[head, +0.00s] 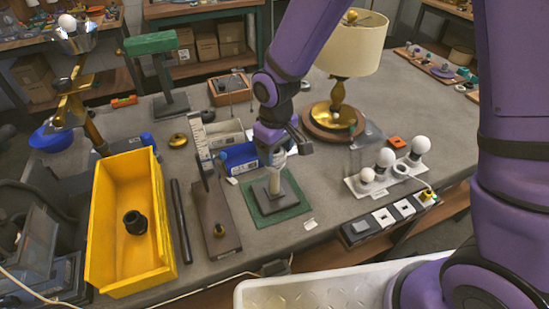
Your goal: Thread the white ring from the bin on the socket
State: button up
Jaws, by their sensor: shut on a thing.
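My gripper (275,150) is low over the table near its middle, pointing down. It is shut on a small white piece (279,159), which looks like the white ring; the fingers partly hide it. The piece is at the top of a pale upright post (274,181), and I cannot tell whether it is around the post or just above it. The post stands on a dark square base (272,194) on a green mat (264,216). No separate socket shows clearly at the post's top. The yellow bin (163,250) at left holds a black cylindrical part (135,222).
A wooden board with an upright (215,220) and a dark bar (181,222) lie between bin and mat. Bulbs on a white strip (370,185) are at right. A lamp (340,100) stands behind.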

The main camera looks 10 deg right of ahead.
jog(key=shift+f, duration=0.15)
dwell(0.5)
jog(key=o, duration=0.4)
jog(key=c, duration=0.6)
jog(key=shift+s+f, duration=0.1)
jog(key=shift+f, duration=0.05)
jog(key=shift+c, duration=0.4)
jog(key=m, duration=0.5)
jog(key=shift+f, duration=0.1)
jog(key=shift+m, duration=1)
